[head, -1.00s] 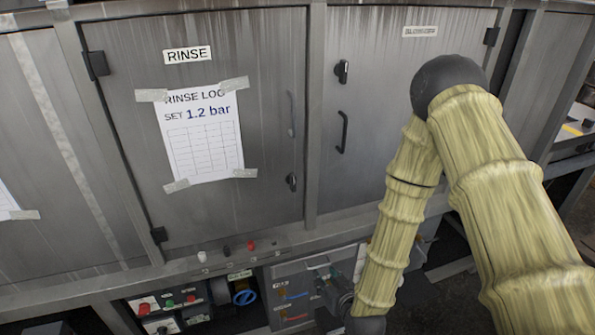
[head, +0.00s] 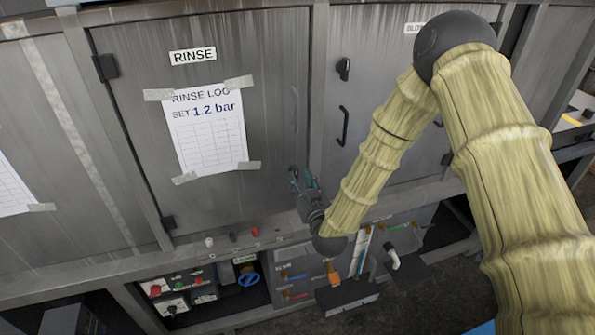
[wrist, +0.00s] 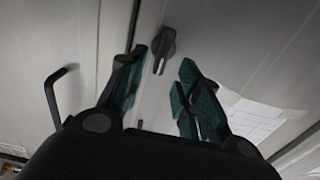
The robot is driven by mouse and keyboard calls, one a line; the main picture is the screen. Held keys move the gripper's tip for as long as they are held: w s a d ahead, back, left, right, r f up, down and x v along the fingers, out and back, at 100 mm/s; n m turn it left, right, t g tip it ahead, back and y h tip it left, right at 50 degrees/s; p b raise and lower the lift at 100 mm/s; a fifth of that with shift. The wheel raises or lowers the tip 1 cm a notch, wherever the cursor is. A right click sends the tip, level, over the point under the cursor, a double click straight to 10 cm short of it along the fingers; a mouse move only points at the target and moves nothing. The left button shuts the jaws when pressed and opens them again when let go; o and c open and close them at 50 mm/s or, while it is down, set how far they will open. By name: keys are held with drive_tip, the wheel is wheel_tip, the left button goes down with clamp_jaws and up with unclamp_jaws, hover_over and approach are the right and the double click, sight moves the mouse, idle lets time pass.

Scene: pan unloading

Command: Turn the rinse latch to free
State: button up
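The rinse latch (wrist: 163,50) is a small dark knob with a wing, on the grey rinse door (head: 265,120). In the wrist view it sits between and just beyond the fingertips of my gripper (wrist: 165,62); the wing runs roughly up and down the picture. The fingers, with teal pads, are spread on either side with nothing between the pads, and I see no clear contact. In the head view my gripper (head: 303,180) is at the door's lower right edge and hides the latch. Whether the latch stands at free cannot be read.
The door to the right has its own latch (head: 343,69) and a bar handle (head: 343,126). The taped rinse log (head: 207,130) hangs left of my gripper. Small knobs (head: 232,237) line the ledge below, above a control panel (head: 180,298) and open bays.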

sight(297, 172)
drive_tip(key=shift+p+x, duration=0.45)
drive_tip(key=shift+x, duration=1.3)
clamp_jaws()
